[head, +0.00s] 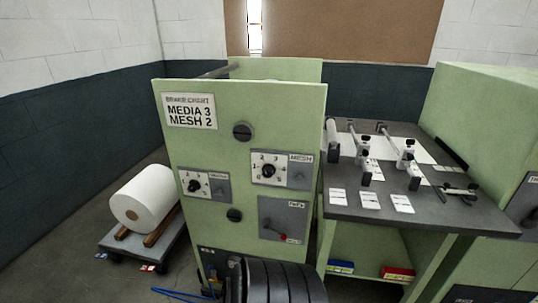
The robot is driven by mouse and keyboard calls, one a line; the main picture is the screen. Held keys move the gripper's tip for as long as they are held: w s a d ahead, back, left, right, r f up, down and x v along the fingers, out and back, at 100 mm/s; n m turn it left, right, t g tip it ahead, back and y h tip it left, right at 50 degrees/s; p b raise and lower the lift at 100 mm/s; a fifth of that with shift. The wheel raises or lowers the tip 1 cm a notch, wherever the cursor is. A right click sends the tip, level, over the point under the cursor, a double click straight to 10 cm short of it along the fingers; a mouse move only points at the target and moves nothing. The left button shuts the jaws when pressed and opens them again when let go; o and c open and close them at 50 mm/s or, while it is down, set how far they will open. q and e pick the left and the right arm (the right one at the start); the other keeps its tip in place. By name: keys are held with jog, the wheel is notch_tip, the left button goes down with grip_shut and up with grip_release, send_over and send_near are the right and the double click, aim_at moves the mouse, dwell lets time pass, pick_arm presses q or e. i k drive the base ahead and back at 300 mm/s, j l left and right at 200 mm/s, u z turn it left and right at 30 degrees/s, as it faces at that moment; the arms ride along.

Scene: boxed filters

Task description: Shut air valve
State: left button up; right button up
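No part labelled as an air valve can be read in the head view. On the front of the green machine (240,120), a grey panel (270,211) at the lower right carries a small lever with a red knob (282,236). The panel's label is too small to read surely, and I cannot tell whether this is the air valve or whether it is open or shut. A blue hose (180,294) shows low on the floor at the left of the machine's base. Neither of my grippers is in view.
A mesh dial (268,170) and another dial (193,187) sit on the machine. A black ribbed cylinder (290,285) stands before its base. A white roll (147,197) rests on a cart at left. A dark bench (375,200) with clamps and cards stands right.

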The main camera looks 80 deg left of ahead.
aim_at(214, 272)
jog(key=u, duration=0.5)
jog(key=k+u, duration=0.1)
jog(key=u, duration=0.4)
jog(key=k+u, duration=0.1)
jog(key=u, duration=0.9)
jog(key=k+u, duration=0.1)
jog(key=u, duration=0.35)
